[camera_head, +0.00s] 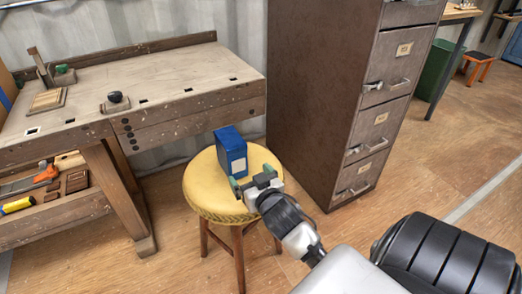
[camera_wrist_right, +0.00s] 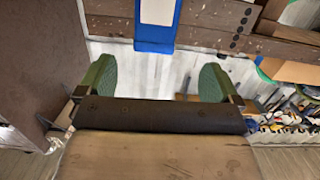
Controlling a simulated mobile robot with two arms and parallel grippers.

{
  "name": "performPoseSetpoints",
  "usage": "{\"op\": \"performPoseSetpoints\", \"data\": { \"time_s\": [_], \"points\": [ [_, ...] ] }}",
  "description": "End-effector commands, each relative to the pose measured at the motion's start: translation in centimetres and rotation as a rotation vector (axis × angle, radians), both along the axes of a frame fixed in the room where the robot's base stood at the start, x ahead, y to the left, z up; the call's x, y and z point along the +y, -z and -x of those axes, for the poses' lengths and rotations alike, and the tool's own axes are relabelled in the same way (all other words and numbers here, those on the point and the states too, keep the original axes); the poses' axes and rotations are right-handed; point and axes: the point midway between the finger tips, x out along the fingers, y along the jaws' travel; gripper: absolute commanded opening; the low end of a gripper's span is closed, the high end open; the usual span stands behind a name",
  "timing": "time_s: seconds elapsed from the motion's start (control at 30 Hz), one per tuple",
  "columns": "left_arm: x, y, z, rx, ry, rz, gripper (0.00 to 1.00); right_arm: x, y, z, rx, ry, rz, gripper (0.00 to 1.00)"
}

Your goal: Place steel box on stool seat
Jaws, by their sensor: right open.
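The steel box (camera_head: 231,151) is blue with a pale label on one side. It stands upright on the yellow seat (camera_head: 203,192) of a round wooden-legged stool, toward the back right of the seat. My right gripper (camera_head: 252,178) is open, with green finger pads, over the right side of the seat and just in front of the box. In the right wrist view the box (camera_wrist_right: 155,38) shows at the top centre, beyond the open fingers (camera_wrist_right: 156,80), with nothing between them. My left gripper is in no view.
A wooden workbench (camera_head: 180,68) with tools stands to the left of the stool. A tall brown filing cabinet (camera_head: 318,90) stands close behind and right. A green bin (camera_head: 437,70) and a small orange stool (camera_head: 480,58) are farther back. The floor at right is clear.

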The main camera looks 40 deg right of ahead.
Motion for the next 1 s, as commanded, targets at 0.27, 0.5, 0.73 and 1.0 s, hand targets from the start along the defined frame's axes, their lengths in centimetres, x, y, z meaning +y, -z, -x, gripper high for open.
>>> {"op": "performPoseSetpoints", "data": {
  "time_s": [0.27,0.5,0.73,1.0],
  "points": [
    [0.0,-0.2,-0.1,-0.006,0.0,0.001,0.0,8.3,8.0,11.4,0.673,-0.103,-0.038,0.94],
    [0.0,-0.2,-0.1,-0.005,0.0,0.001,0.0,13.4,9.6,20.5,1.078,-0.303,-0.039,0.94],
    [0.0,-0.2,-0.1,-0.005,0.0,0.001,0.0,14.1,9.6,22.1,1.145,-0.345,-0.036,0.94],
    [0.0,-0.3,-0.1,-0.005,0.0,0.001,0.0,14.1,9.6,22.0,1.143,-0.342,-0.036,0.94]
  ]
}}
